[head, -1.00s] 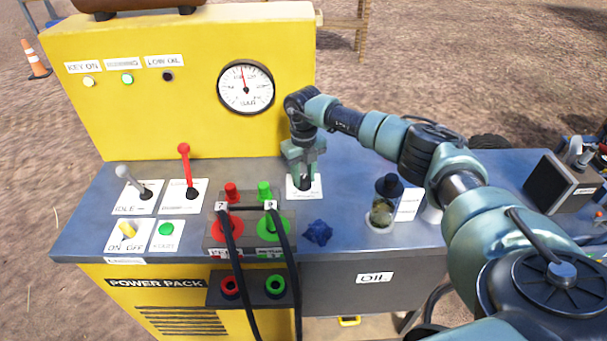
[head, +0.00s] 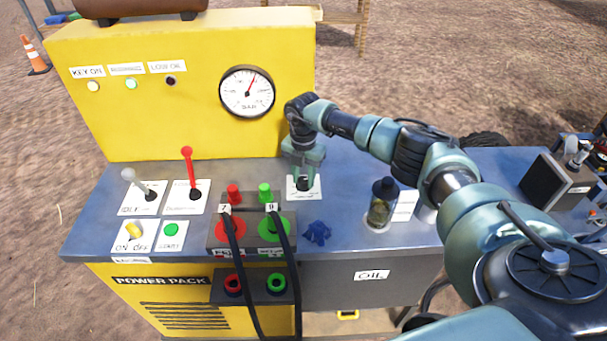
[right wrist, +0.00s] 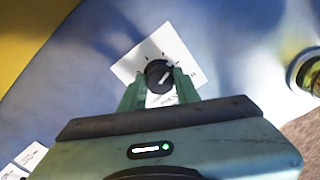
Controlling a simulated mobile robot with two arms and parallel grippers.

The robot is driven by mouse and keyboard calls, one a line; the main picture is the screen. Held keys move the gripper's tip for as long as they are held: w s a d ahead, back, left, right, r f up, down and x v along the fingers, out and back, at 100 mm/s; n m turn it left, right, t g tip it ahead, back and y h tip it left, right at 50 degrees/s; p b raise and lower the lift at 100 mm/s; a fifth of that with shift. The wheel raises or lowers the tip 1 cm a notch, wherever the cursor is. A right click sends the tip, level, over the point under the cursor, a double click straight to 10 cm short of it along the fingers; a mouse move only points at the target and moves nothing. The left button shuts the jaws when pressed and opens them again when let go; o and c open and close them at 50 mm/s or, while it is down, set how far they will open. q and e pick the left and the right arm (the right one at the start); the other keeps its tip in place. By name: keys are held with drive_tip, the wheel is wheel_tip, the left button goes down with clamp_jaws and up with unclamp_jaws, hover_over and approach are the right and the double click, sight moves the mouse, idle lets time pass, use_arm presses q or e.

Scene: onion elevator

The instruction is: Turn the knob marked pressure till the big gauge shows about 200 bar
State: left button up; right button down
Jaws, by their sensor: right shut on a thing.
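The pressure knob (head: 303,184) is black and round, on a white plate on the blue bench top. My right gripper (head: 303,176) points down at it from above and is shut on it. In the right wrist view the green fingers sit on both sides of the knob (right wrist: 158,74), whose pale pointer line slants to the upper right. The plate's lettering is too small to read. The big round gauge (head: 247,92), marked BAR, is on the yellow panel. Its red needle leans a little right of straight up; the numbers are too blurred to read. My left gripper is out of view.
A blue crumpled cloth (head: 317,232) lies in front. A jar (head: 382,203) stands to the right.

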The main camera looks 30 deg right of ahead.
sight(303, 180)
drive_tip(key=shift+m+p, duration=0.6)
drive_tip(key=shift+m, duration=0.9)
drive_tip(key=c, duration=1)
unclamp_jaws()
drive_tip(key=shift+c, duration=0.2)
drive_tip(key=shift+r, duration=0.1)
wheel_tip(303, 180, up, 8)
drive_tip(key=shift+f+b, duration=0.2)
drive_tip(key=shift+b, duration=0.55)
drive_tip(key=shift+r, duration=0.1)
